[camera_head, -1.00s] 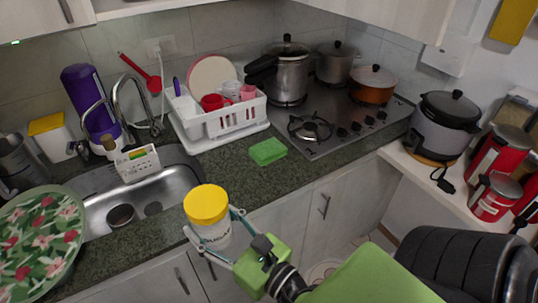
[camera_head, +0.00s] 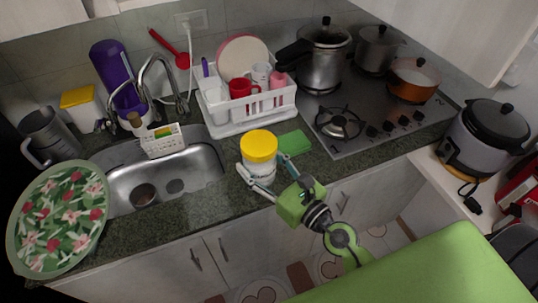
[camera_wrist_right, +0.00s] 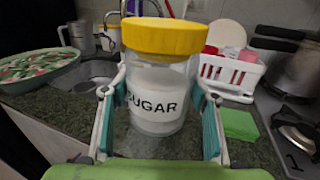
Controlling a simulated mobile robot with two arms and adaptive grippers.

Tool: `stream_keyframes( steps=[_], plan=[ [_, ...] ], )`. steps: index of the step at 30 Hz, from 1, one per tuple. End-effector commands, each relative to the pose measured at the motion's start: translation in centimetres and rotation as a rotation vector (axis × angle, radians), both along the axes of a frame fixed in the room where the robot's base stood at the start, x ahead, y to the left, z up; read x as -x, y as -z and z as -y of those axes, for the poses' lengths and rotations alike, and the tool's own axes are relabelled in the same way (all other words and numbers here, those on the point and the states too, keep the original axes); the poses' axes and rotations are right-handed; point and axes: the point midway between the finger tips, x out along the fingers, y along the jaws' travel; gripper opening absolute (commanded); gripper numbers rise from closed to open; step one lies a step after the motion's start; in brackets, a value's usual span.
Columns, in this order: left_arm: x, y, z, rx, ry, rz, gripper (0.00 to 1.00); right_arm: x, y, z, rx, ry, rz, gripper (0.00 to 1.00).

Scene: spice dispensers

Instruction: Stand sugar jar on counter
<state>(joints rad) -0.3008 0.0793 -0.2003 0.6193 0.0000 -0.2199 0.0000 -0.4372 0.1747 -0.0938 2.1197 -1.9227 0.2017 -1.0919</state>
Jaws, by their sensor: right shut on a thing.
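The sugar jar (camera_head: 259,153) has a yellow lid, clear sides and a white label reading SUGAR. It is upright between the fingers of my right gripper (camera_head: 264,174), which is shut on it. In the right wrist view the jar (camera_wrist_right: 160,85) fills the middle, with a finger of the right gripper (camera_wrist_right: 160,112) along each side. The counter (camera_head: 215,200) is dark speckled stone. The jar is over or at its front part, right of the sink; I cannot tell whether its base touches the stone. My left gripper is not in view.
A green sponge (camera_head: 294,143) lies just behind and right of the jar. A white dish rack (camera_head: 235,120) stands behind, the sink (camera_head: 190,172) is left, and the stove (camera_head: 375,112) is right. A floral tray (camera_head: 20,250) lies far left. Counter left of the jar is clear.

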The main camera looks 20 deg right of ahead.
Motion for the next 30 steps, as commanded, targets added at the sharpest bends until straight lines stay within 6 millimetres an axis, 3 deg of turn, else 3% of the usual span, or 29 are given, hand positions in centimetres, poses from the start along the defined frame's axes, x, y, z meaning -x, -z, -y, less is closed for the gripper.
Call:
stream_keyframes(
  steps=[6, 12, 23, 30],
  plan=[
    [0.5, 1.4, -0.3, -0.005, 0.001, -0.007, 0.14, -4.9, 2.2, 2.0, 0.004, 0.003, 0.009, 0.12],
    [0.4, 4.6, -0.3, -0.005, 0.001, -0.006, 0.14, -7.5, 6.0, 3.1, 0.002, 0.003, 0.007, 0.12],
    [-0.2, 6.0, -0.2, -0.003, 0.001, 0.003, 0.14, -9.1, 7.6, 3.7, -0.001, 0.002, 0.007, 0.12],
    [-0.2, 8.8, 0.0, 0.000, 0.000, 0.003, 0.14, -9.5, 10.7, 3.9, -0.003, 0.003, 0.004, 0.12]
  ],
)
